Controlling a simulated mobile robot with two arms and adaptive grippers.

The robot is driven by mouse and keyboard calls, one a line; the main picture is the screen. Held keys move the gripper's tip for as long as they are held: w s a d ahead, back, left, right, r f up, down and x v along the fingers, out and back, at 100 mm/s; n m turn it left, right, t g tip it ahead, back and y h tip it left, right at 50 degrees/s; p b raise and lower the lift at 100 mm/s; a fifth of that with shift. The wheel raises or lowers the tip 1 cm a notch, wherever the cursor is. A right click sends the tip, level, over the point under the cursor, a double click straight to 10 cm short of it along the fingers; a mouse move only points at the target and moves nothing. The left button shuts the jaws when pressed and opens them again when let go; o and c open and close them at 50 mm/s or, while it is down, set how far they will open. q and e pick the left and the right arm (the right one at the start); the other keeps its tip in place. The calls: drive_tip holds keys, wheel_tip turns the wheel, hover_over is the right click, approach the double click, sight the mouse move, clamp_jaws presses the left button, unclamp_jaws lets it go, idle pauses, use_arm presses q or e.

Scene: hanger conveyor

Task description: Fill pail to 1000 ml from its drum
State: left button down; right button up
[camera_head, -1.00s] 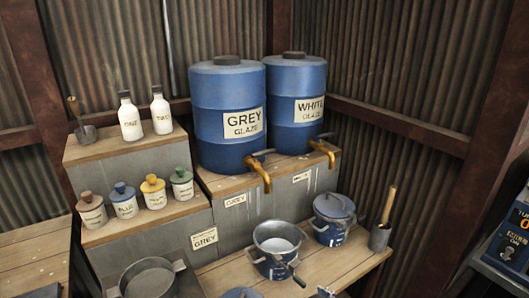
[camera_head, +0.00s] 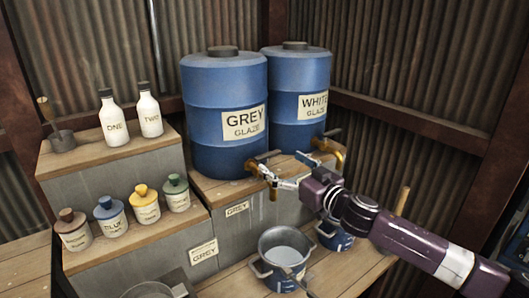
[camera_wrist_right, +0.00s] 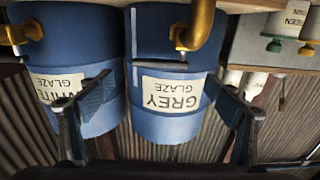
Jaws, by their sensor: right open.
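The blue grey-glaze drum (camera_head: 222,95) stands on a raised shelf, with its brass tap (camera_head: 256,168) and dark lever (camera_head: 268,155) at the front. An open metal pail (camera_head: 262,272) holding pale liquid stands on the bench below and slightly right of that tap. My right gripper (camera_head: 284,170) is open and empty, its fingers close to the grey tap; contact cannot be told. In the right wrist view, upside down, the fingers are apart (camera_wrist_right: 160,82) before the grey drum (camera_wrist_right: 165,120), and the brass tap (camera_wrist_right: 198,25) shows at the top. My left gripper is not seen.
The white-glaze drum (camera_head: 298,75) and its tap (camera_head: 330,147) are just right. A blue pail (camera_head: 335,238) stands behind my right arm. Small jars (camera_head: 110,216) and two white bottles (camera_head: 115,120) line the left shelves. Another metal pan (camera_head: 150,290) is at the bottom edge.

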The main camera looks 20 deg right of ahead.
sight(269, 155)
drive_tip(key=p+x, duration=0.1)
drive_tip(key=x, duration=0.5)
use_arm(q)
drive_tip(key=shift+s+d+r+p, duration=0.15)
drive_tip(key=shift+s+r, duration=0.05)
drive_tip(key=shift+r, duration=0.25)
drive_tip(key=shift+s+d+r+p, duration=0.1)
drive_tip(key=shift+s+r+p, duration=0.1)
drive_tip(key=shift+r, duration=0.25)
use_arm(e)
drive_tip(key=shift+w+a, duration=0.15)
drive_tip(key=shift+w, duration=0.5)
drive_tip(key=c, duration=1.7)
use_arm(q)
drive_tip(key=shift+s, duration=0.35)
use_arm(e)
drive_tip(key=shift+s, duration=0.1)
